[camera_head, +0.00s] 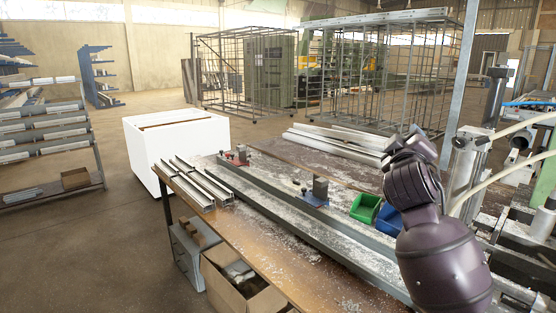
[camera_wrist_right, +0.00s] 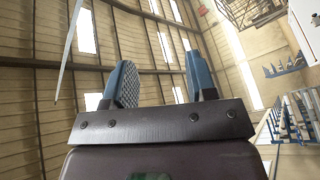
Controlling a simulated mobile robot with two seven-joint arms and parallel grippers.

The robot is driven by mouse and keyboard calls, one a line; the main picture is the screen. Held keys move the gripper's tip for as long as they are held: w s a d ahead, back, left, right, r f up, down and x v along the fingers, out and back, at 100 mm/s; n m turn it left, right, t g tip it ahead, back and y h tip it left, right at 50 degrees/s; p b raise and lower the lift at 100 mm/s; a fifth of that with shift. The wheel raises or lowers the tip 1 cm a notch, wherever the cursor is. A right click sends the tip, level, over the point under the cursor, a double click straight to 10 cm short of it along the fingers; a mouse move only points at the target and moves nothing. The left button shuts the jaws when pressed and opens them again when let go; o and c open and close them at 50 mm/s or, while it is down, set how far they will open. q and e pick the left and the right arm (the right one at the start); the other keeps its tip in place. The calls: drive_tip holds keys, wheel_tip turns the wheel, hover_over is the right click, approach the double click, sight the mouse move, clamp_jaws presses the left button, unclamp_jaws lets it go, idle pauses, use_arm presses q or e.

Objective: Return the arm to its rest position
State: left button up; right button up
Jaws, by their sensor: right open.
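My right arm comes in from the lower right of the head view, with its dark gripper (camera_head: 412,143) raised above the right part of the bench. In the right wrist view the two blue fingers of the right gripper (camera_wrist_right: 162,85) stand apart with nothing between them. That view looks up at the hall's ceiling and wall. My left gripper is not in either view.
The wooden bench (camera_head: 262,262) carries aluminium profiles (camera_head: 195,183), a red clamp (camera_head: 236,157), a blue clamp (camera_head: 317,192), a green bin (camera_head: 365,208) and a blue bin (camera_head: 389,220). Machinery (camera_head: 530,225) stands at right. A white box (camera_head: 175,150) stands behind the bench.

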drive_tip(key=s+a+f+y, duration=0.1)
drive_tip(key=s+f+y, duration=0.2)
drive_tip(key=f, duration=0.6)
drive_tip(key=s+a+f+m+g+y, duration=0.1)
drive_tip(key=s+f+y, duration=0.2)
drive_tip(key=f, duration=0.7)
drive_tip(key=s+a+f+y, duration=0.1)
drive_tip(key=s+f+y, duration=0.2)
drive_tip(key=f, duration=0.6)
drive_tip(key=s+d+f+m+g, duration=0.1)
drive_tip(key=s+f+m+g, duration=0.1)
drive_tip(key=s+f, duration=1)
drive_tip(key=s+d+f+m+g+h, duration=0.1)
drive_tip(key=s+f+g, duration=0.3)
drive_tip(key=s+f, duration=0.8)
drive_tip(key=shift+s+d+m+h+b, duration=0.35)
drive_tip(key=shift+s+d+m, duration=0.15)
drive_tip(key=shift+s, duration=0.35)
drive_tip(key=shift+f, duration=0.1)
drive_tip(key=shift+c, duration=0.8)
drive_tip(key=shift+s+d, duration=0.1)
